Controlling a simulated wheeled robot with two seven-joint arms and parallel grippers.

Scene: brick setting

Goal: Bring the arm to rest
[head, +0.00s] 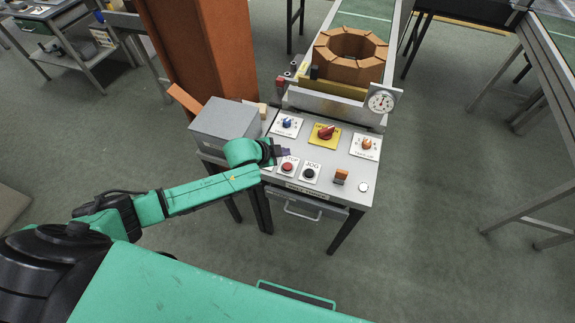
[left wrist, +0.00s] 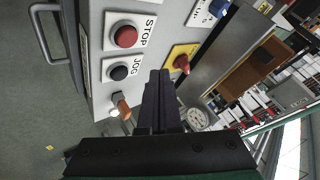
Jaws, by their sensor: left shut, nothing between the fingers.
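My left arm (head: 190,196) is green and black and reaches in from the left to the control panel (head: 338,161). My left gripper (head: 284,152) is at the panel's left side, just above the red STOP button (head: 288,167) in the picture. In the left wrist view its dark fingers (left wrist: 160,88) are together and empty, with the panel in front of them. I cannot tell whether the fingertips touch the panel. My right gripper does not show.
The panel carries a black JOG button (head: 309,173), a red knob on a yellow plate (head: 325,133), a blue knob (head: 287,123) and orange switches. A gauge (head: 381,101) and a brick ring (head: 348,52) stand behind. A grey box (head: 222,125) is at left.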

